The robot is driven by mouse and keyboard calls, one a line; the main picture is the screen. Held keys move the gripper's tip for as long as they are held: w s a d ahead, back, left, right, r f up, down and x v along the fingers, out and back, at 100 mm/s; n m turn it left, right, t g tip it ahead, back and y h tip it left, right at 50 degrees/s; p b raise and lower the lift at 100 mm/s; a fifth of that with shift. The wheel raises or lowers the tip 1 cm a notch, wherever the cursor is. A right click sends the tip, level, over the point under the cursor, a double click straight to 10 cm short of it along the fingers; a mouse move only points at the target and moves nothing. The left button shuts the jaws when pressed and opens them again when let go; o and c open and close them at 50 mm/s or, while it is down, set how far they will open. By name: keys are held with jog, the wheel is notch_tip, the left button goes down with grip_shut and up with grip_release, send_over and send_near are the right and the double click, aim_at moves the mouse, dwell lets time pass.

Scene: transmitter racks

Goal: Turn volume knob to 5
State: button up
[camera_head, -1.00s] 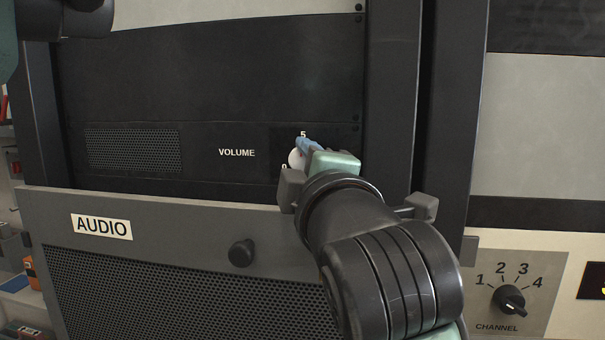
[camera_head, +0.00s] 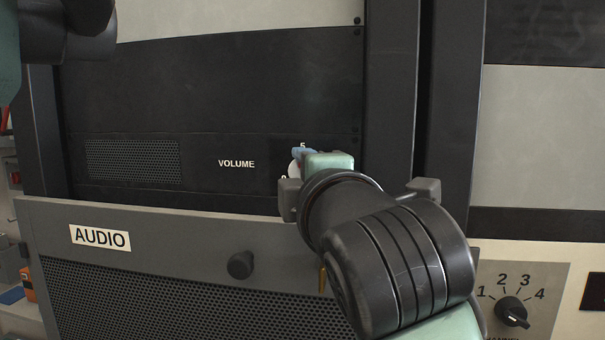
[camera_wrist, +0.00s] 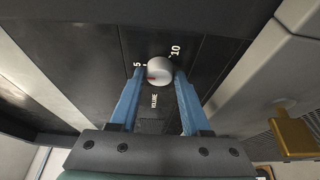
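The white volume knob (camera_wrist: 160,68) sits on the black panel between the printed 5 and 10 in the wrist view. Its red mark faces the lower left there, near the 5 side and a little off the numeral. My gripper (camera_wrist: 160,75) has its blue fingers apart, one on each side of the knob. I cannot tell if either finger touches it. In the head view, my gripper (camera_head: 301,153) covers much of the knob (camera_head: 294,170); the 5 shows above it, and the 10 is hidden.
A grey ledge with the AUDIO label (camera_head: 100,238) and a dark round knob (camera_head: 240,265) juts out below the panel. A rack post (camera_head: 390,100) stands right of the panel. A channel knob (camera_head: 512,311) is at the lower right.

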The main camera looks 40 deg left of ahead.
jog(key=o, duration=0.3)
jog(key=shift+d, duration=0.1)
jog(key=b+v, duration=0.4)
jog(key=v, duration=0.9)
